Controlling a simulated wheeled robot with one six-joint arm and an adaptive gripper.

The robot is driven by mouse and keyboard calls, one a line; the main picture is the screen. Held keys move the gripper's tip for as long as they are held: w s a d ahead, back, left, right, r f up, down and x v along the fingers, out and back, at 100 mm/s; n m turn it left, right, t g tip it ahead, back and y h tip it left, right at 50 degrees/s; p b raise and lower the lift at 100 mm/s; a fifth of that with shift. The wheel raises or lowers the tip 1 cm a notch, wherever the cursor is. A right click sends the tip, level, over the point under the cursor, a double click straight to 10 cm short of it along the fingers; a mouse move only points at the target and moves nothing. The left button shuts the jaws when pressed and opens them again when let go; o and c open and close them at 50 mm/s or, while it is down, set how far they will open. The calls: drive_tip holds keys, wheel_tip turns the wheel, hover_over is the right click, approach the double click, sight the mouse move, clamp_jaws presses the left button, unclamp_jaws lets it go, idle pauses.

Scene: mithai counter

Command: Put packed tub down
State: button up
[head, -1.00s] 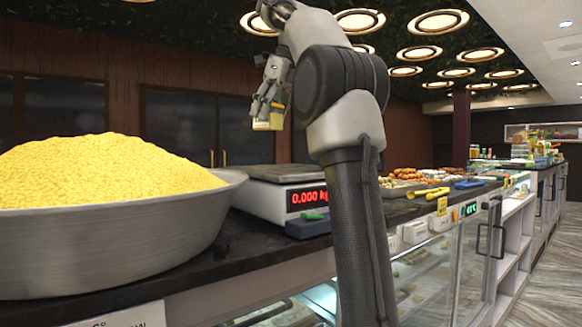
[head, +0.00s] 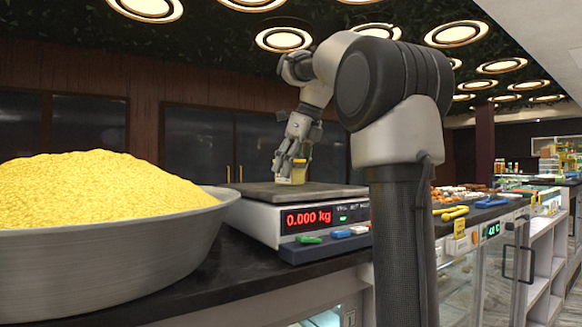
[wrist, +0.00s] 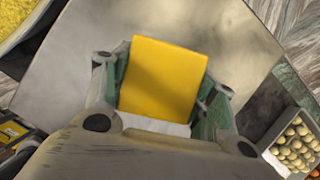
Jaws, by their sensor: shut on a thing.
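My gripper (head: 291,171) is shut on the packed tub (head: 298,174), a small yellow-topped tub, and holds it just above or at the plate of the weighing scale (head: 290,191). I cannot tell whether the tub touches the plate. The scale's red display reads 0.000 kg. In the wrist view the tub (wrist: 162,78) shows its yellow top between the fingers, with the grey scale plate (wrist: 85,50) around it.
A wide metal bowl (head: 120,250) heaped with yellow grains (head: 90,195) stands left of the scale. Trays of sweets and yellow-handled tools (head: 451,213) lie to the right on the counter. A box of round sweets (wrist: 298,145) shows at the wrist view's lower right.

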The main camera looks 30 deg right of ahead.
drive_tip(key=shift+f, duration=0.15)
drive_tip(key=o, duration=1.1)
drive_tip(key=shift+c, duration=0.2)
drive_tip(key=v, duration=1.2)
